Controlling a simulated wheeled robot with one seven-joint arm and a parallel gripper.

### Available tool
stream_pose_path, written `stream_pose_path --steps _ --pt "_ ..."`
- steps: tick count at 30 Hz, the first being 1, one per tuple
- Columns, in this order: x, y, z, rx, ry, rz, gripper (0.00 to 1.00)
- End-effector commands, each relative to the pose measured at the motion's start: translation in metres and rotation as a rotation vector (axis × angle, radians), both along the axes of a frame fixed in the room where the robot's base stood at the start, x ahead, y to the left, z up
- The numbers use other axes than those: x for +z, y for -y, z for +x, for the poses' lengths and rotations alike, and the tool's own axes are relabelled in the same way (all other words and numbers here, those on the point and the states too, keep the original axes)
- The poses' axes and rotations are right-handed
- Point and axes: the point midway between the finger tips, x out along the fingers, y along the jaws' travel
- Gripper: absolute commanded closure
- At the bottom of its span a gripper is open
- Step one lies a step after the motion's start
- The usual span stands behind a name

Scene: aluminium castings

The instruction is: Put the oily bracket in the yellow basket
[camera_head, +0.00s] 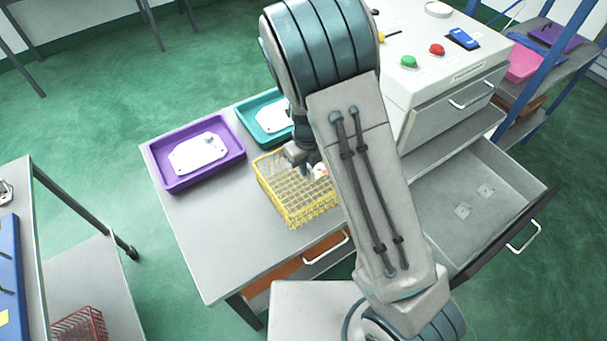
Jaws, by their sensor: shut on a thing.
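The yellow basket (268,182) is a wire basket on the grey worktable, left of my arm. My gripper (308,166) points down over the far part of the basket and is partly hidden by my arm. It is shut on a small pale part (320,171), seemingly the bracket, which shows just beside the fingers. Most of this part is hidden, so its shape and any oil on it cannot be told. I cannot tell whether it touches the basket.
A purple tray (161,180) and a teal tray (243,112) hold white plate-like pieces. An open drawer (430,235) at right holds small pale pieces. A white machine (425,75) with green and red buttons stands behind. The table's front left is clear.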

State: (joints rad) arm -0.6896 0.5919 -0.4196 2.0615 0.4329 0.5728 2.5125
Motion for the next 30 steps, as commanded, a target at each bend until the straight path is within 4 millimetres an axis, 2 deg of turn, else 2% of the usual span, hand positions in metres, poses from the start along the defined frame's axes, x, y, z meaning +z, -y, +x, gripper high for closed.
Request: stream_pose_path --steps 5,13,26,27,28,30 --pt "-0.009 -0.011 -0.002 0.0 0.0 0.0 1.0" --pt "-0.044 -0.01 -0.002 0.0 -0.001 -0.001 1.0" --pt "-0.051 -0.011 -0.002 0.001 0.001 0.001 1.0" --pt "-0.05 -0.011 -0.002 0.001 0.001 0.001 0.78" --pt "-0.049 -0.011 -0.002 0.001 0.001 0.001 0.7" --pt "-0.049 -0.011 -0.002 0.001 0.001 0.001 0.68"
